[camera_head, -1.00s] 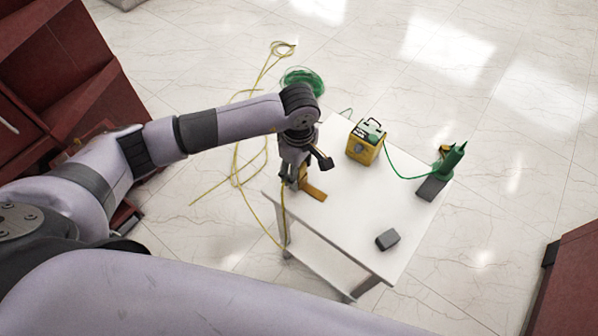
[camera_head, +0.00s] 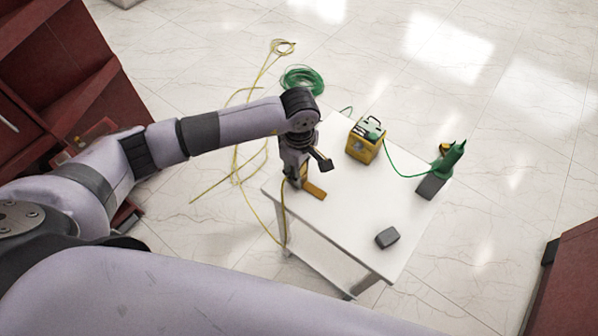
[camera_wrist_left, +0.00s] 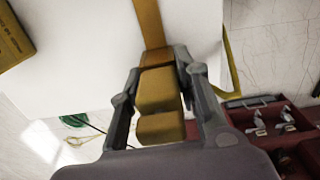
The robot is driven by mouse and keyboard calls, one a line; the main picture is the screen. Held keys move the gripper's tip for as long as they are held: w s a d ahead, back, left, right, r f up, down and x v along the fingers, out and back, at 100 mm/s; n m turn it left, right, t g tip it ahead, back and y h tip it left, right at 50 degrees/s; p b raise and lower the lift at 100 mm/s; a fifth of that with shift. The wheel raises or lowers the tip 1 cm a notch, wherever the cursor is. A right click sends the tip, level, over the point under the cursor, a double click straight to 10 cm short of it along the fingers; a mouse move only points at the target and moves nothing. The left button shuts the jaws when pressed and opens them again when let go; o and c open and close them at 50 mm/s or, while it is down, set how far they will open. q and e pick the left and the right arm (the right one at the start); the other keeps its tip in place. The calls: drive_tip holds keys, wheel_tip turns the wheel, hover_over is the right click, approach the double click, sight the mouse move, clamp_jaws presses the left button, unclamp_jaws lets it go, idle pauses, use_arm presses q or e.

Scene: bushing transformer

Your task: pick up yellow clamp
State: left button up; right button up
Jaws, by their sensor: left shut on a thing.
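The yellow clamp (camera_head: 313,190) is at the left corner of the white table (camera_head: 345,225), mostly hidden behind my left gripper in the head view. In the left wrist view the clamp (camera_wrist_left: 158,92) runs between the two fingers, a thick body with a flat strip extending away over the table top. My left gripper (camera_head: 297,180) points down at the table and is shut on the clamp; its fingers (camera_wrist_left: 160,75) flank the clamp's body. I cannot tell whether the clamp touches the table. My right gripper is not in view.
A yellow box (camera_head: 364,146) with a green cable stands at the table's back. A green tool on a dark base (camera_head: 431,186) stands at the right edge, and a grey block (camera_head: 387,238) lies near the front. A yellow cable (camera_head: 237,165) lies on the floor. Red cabinets (camera_head: 60,70) stand left.

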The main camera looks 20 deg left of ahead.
use_arm(q)
drive_tip(key=shift+c, duration=1)
drive_tip(key=shift+r, duration=0.1)
drive_tip(key=shift+w+r, duration=0.1)
drive_tip(key=shift+r, duration=0.55)
wheel_tip(320, 180, up, 25)
drive_tip(key=p, duration=0.1)
